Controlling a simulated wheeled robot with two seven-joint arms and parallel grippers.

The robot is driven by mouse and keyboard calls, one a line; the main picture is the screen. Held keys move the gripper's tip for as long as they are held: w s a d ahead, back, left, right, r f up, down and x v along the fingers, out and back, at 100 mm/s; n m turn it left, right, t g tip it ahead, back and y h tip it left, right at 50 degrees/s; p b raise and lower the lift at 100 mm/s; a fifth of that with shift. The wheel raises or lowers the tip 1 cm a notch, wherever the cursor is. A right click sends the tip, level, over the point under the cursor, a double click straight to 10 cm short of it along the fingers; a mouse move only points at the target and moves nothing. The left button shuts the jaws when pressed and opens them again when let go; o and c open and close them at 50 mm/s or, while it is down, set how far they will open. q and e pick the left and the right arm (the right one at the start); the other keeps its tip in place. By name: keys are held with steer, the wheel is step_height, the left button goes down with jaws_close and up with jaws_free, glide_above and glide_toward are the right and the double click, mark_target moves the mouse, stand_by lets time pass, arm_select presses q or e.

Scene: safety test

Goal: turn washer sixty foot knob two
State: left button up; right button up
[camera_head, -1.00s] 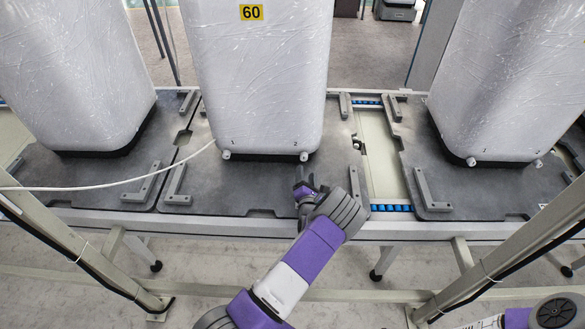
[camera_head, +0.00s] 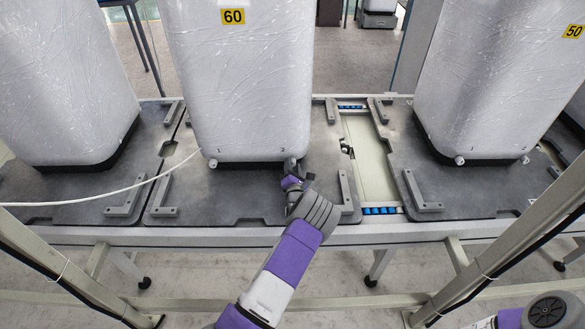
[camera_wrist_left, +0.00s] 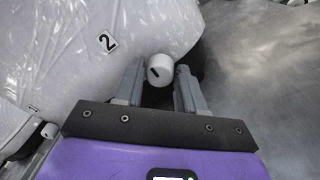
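The washer marked 60 (camera_head: 250,90) is a white, film-wrapped body on a dark plate. Its foot knob one (camera_head: 213,163) is at the lower left of its base. Its foot knob two (camera_head: 289,164) is at the lower right, partly covered by my left gripper (camera_head: 291,176). In the left wrist view, knob two (camera_wrist_left: 160,70) is a white cylinder with a dark mark, below the printed 2. It sits between the tips of my left gripper (camera_wrist_left: 160,76), whose fingers are apart with small gaps beside the knob. My right gripper is not in view.
A washer marked 50 (camera_head: 500,80) stands to the right and another wrapped washer (camera_head: 65,90) to the left. A white cable (camera_head: 95,198) runs from near knob one. Grey brackets (camera_head: 346,190) stand on the plates. Frame posts (camera_head: 500,240) rise at both sides.

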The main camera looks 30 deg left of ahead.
arm_select(q)
steer(key=c, duration=0.6)
steer(key=shift+n, duration=0.3)
steer(key=shift+n+p, duration=0.7)
steer(key=shift+n, duration=0.3)
steer(key=n+p, duration=0.1)
steer(key=n, duration=0.1)
steer(key=shift+r+n, duration=0.1)
steer(key=shift+n, duration=0.3)
steer(key=n, duration=0.3)
steer(key=shift+h+p, duration=0.3)
steer(key=shift+r+n, duration=0.1)
steer(key=shift+n, duration=1.5)
steer(key=shift+w+r, duration=0.1)
